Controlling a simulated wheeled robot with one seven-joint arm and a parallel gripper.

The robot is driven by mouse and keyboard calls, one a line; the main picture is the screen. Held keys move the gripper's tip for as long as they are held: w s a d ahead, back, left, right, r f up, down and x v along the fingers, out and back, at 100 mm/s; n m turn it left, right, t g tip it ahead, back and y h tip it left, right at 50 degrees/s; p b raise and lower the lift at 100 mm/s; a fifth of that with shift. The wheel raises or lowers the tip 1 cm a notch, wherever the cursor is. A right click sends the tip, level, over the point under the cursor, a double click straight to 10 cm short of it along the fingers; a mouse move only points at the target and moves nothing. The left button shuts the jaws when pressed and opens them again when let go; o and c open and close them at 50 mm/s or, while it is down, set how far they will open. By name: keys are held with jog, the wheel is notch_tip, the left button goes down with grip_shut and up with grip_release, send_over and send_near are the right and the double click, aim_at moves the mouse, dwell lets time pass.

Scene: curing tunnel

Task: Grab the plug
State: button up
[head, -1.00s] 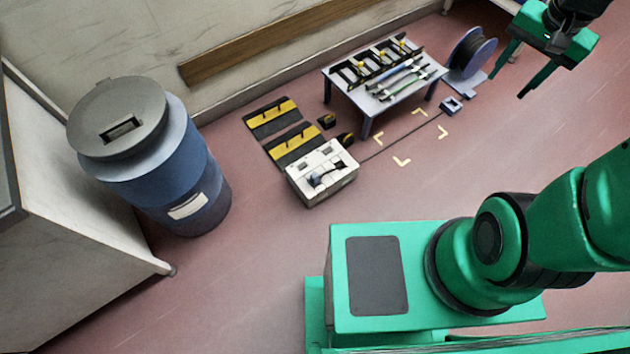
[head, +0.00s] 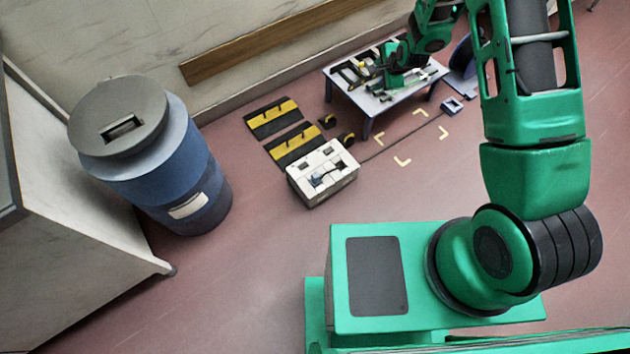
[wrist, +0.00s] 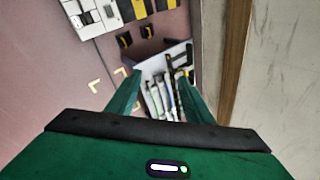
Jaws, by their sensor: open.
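No plug can be told for certain. A small blue-grey block (head: 452,105) lies on the floor at the end of a thin dark line running from the white box (head: 322,174); I cannot tell whether it is the plug. The low table (head: 362,100) carries a dark rack and several long tools, partly hidden by my arm in the head view. My gripper (head: 393,80) is over the table. In the wrist view my gripper (wrist: 159,75) is open, its two green fingers apart with the table and tools (wrist: 158,98) beyond and nothing held between them.
A blue lidded bin (head: 180,165) stands at the left. Black-and-yellow striped mats (head: 275,117) lie near the wall, with small black-and-yellow pieces (head: 327,121) beside them. A cable reel (head: 461,55) is partly hidden behind my arm. Floor between bin and white box is clear.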

jog(key=a+f+m+t+y, duration=0.1)
jog(key=a+f+m, duration=0.1)
jog(key=a+f, duration=0.35)
jog(key=a+f+m+y, duration=0.1)
jog(key=a+f, duration=0.2)
jog(key=f, duration=0.5)
jog(key=m+t+y, duration=0.3)
jog(key=m, duration=0.7)
send_near(316, 176)
jog(key=shift+x, duration=5.35)
jog(key=shift+f, duration=0.1)
grip_shut()
